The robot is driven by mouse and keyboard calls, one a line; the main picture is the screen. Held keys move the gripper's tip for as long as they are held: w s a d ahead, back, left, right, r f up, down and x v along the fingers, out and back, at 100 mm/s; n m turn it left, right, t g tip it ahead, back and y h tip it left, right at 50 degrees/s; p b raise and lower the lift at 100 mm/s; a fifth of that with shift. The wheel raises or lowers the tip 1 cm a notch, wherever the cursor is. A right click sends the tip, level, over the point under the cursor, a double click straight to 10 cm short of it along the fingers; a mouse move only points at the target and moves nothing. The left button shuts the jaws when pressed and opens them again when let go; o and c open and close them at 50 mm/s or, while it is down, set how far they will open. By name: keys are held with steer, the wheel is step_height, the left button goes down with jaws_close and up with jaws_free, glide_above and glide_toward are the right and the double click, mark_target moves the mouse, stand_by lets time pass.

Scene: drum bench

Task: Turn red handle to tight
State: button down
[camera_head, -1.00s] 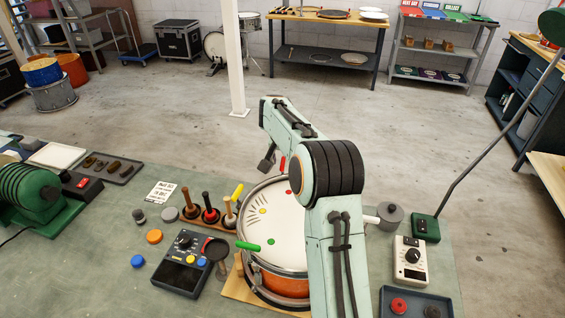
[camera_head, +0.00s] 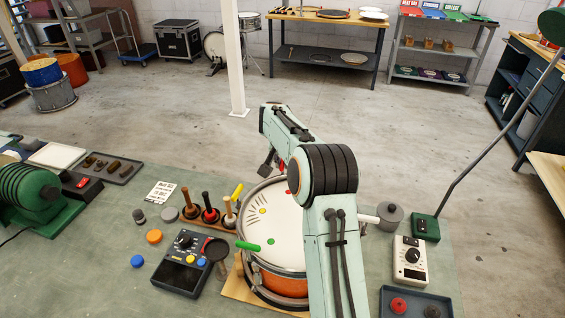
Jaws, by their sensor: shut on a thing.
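The drum (camera_head: 275,225) has a white head and an orange shell and sits on the bench in front of me. The red handle (camera_head: 282,167) shows as a small patch at the drum's far rim, mostly hidden by my arm. My gripper (camera_head: 270,170) is partly seen as a dark shape just left of the red patch; its fingertips are largely hidden. It is shut at the red handle. The green handle (camera_head: 248,246) lies across the near-left rim, and the yellow handle (camera_head: 238,191) stands out at the far-left rim.
Several mallets (camera_head: 210,212) stand in a rack left of the drum. A control box (camera_head: 184,262) with a dial is at the near left. A white meter (camera_head: 411,261), a grey pot (camera_head: 390,216) and a dark tray (camera_head: 416,302) are at the right. My arm crosses the drum's right side.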

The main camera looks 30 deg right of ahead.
steer(key=m+g+h, duration=0.1)
steer(key=m, duration=0.2)
steer(key=m+g, duration=0.1)
steer(key=m, duration=0.2)
steer(key=shift+m+h, duration=0.3)
steer(key=shift+h, duration=0.1)
steer(key=m+g, duration=0.1)
steer(key=m, duration=0.3)
steer(key=shift+g, duration=0.4)
steer(key=shift+m+g, duration=0.5)
steer(key=shift+m, duration=1)
steer(key=shift+f, duration=0.1)
steer(key=c, duration=1.1)
jaws_free()
